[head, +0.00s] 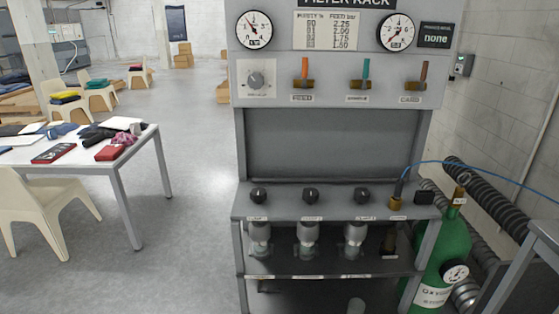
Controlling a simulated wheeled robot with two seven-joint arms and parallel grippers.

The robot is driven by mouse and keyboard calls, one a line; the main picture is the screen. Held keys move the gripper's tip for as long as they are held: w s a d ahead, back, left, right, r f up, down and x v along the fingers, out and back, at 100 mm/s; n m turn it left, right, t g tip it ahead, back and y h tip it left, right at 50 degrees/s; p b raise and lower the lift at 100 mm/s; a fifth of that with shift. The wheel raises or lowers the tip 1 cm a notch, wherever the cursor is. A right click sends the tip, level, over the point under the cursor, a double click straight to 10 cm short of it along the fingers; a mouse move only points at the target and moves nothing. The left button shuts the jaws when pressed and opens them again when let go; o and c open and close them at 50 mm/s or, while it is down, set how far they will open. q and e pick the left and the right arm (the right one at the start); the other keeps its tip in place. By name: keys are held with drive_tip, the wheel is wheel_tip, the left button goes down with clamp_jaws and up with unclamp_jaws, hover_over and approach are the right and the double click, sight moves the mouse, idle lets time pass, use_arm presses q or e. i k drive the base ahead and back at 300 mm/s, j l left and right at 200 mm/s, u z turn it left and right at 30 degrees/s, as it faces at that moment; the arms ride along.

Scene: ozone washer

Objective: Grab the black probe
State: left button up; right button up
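No thing is plainly recognisable as the black probe. A small black block (425,198) sits at the right end of the rack's shelf (334,211). Left of it, a brass-coloured fitting (396,204) stands on the shelf with a dark upper part, and a blue hose (480,167) runs from it to the right. I cannot tell whether either of these is the probe. Three black knobs (311,195) stand along the same shelf. Neither of my grippers is in view.
The grey filter rack (338,144) stands ahead, with gauges and coloured levers above. A green oxygen cylinder (448,250) and black corrugated hoses (490,200) crowd its right side. A white table (135,150) and chair (45,200) stand left. Floor between table and rack is clear.

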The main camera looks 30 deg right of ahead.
sight(399, 183)
drive_tip(key=z, duration=1.75)
